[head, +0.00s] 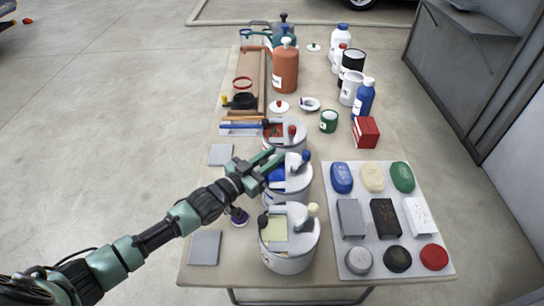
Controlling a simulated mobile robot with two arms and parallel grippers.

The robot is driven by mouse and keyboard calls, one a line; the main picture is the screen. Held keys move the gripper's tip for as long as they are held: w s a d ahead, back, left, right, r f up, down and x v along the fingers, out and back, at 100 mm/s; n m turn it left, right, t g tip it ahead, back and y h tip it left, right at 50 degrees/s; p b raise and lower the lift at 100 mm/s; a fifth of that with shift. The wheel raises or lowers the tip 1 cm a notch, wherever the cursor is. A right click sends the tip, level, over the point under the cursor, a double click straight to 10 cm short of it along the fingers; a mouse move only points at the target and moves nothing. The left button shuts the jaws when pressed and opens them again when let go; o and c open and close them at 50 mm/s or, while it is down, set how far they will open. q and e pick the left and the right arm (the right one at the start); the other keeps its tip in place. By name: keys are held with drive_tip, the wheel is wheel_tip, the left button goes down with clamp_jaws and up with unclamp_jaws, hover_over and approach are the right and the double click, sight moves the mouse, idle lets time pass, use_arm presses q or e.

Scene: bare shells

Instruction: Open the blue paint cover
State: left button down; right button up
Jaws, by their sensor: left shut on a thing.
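The blue paint bucket (289,190) stands in the middle of a row of three on the table. Its white-grey top has an opening with blue paint (277,175) showing on the left and a blue-knobbed grey piece (304,158) on the right. My left gripper (269,164) reaches in from the left, over the left side of this bucket's top. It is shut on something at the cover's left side. Its fingers hide the held part, so I cannot tell exactly which part it is. My right gripper is not in view.
The yellow bucket (288,255) stands in front, and the red bucket (298,143) behind. A white board (375,210) with coloured blocks lies right on the table (222,270). Bottles and cans crowd the back.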

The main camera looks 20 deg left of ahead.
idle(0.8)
use_arm(q)
drive_tip(key=s+a, duration=0.2)
drive_tip(key=a, duration=0.4)
drive_tip(key=shift+a, duration=0.25)
drive_tip(key=c, duration=1.2)
unclamp_jaws()
drive_tip(key=b+v, duration=0.1)
drive_tip(key=v, duration=0.6)
drive_tip(key=shift+s, duration=0.3)
